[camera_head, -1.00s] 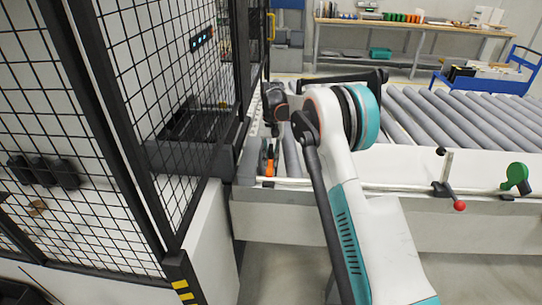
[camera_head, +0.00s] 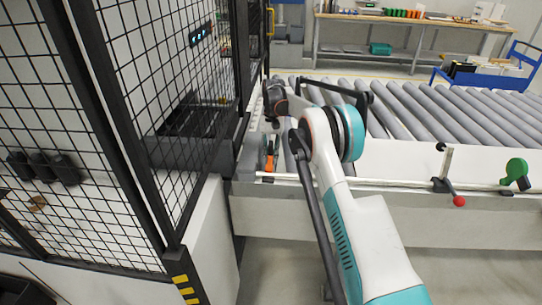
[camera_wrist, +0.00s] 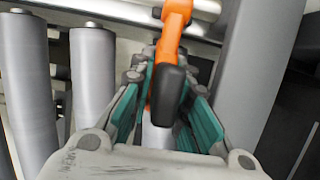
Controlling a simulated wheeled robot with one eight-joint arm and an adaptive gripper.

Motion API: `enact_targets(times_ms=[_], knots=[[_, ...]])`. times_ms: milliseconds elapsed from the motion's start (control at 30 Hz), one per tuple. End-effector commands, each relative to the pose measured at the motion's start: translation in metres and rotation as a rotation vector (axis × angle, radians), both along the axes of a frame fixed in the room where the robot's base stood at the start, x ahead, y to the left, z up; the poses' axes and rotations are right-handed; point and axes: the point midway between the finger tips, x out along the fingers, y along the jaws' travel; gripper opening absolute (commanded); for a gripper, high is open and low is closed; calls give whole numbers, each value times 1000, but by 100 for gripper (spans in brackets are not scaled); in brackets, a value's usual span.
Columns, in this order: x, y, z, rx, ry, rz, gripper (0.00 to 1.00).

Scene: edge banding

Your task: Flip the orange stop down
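The orange stop (camera_head: 269,163) stands upright at the near rail of the roller conveyor, just right of the cage. In the wrist view the orange stop (camera_wrist: 173,32) has an orange arm ending in a black grip (camera_wrist: 167,96) that points toward the camera. My gripper (camera_wrist: 166,98) has its teal-lined fingers spread, one on each side of the black grip, with gaps showing. I cannot tell whether either finger touches it. In the head view my gripper (camera_head: 273,118) is just above the stop, partly hidden by my arm.
The black mesh cage (camera_head: 120,110) stands close on the left. Grey rollers (camera_head: 440,115) run to the right. A red-knobbed lever (camera_head: 459,200) and a green disc (camera_head: 516,170) sit on the near rail at right. A workbench (camera_head: 420,22) and blue cart (camera_head: 490,80) are behind.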

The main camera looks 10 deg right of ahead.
Motion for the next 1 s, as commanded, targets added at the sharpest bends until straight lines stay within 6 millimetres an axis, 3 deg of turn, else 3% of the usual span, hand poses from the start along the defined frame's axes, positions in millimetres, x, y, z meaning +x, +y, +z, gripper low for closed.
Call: enact_targets(times_ms=[100, 467, 1000], knots=[[-1, 0, -3, -1, 2, 1, 33], [1, 0, 2, -1, 1, 0, 33], [23, -8, 62, -1, 1, 0, 33]])
